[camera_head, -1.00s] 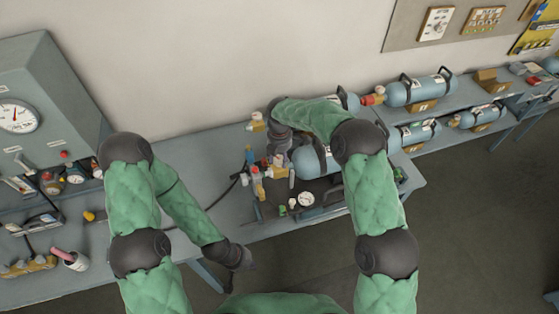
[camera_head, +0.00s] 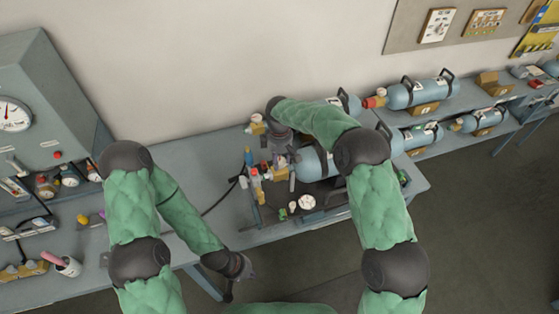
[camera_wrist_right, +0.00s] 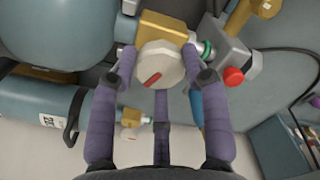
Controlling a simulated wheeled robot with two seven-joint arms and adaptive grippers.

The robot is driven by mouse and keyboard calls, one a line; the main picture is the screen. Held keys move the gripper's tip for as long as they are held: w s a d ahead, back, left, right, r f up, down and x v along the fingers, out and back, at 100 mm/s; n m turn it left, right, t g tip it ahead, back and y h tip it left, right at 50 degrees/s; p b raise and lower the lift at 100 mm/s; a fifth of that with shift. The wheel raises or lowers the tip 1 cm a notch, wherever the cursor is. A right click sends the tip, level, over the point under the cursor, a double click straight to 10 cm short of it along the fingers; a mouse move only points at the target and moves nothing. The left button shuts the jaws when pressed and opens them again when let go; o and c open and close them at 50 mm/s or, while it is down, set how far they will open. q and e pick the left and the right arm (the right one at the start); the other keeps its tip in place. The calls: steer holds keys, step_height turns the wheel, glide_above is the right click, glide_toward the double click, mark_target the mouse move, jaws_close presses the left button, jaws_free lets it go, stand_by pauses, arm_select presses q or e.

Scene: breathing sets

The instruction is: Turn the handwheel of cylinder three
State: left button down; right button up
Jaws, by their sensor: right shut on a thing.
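A pale round handwheel (camera_wrist_right: 160,65) with a red mark sits on a brass valve block (camera_wrist_right: 163,27) in the right wrist view. My right gripper (camera_wrist_right: 160,72) has its purple fingers around the wheel, shut on it. In the head view my right gripper (camera_head: 280,155) reaches down at the valve end of a blue cylinder (camera_head: 312,163), and the wheel is hidden there. I cannot read which number the cylinder bears. My left gripper (camera_head: 240,270) hangs low in front of the bench, away from the cylinders; its fingers are too small to tell.
A red knob (camera_wrist_right: 233,76) on a grey fitting sits close right of the wheel. A round gauge (camera_head: 307,202) and small fittings lie in front of the cylinder. A grey gauge cabinet (camera_head: 45,100) is at left.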

steer(key=m, duration=0.2)
steer(key=m+b, duration=0.1)
steer(key=m, duration=0.2)
steer(key=shift+s+f+m, duration=0.1)
steer(key=shift+f+m, duration=0.1)
steer(key=shift+m, duration=0.1)
steer(key=m+b, duration=0.1)
steer(key=m, duration=0.4)
steer(key=m+b, duration=0.1)
steer(key=m, duration=0.5)
steer(key=shift+m, duration=0.4)
steer(key=m, duration=0.5)
steer(key=m+b, duration=0.1)
steer(key=m, duration=0.6)
steer(key=shift+m, duration=0.3)
steer(key=m, duration=0.3)
steer(key=shift+m+b, duration=0.3)
steer(key=shift+b, duration=0.05)
steer(key=m, duration=0.3)
steer(key=shift+m, duration=0.3)
steer(key=shift+m+b, duration=0.4)
steer(key=shift+m, duration=0.1)
steer(key=shift+f+m+b, duration=0.15)
steer(key=shift+m+b, duration=0.45)
steer(key=shift+m, duration=0.2)
steer(key=m+b, duration=0.2)
steer(key=b, duration=0.2)
steer(key=shift+m, duration=0.3)
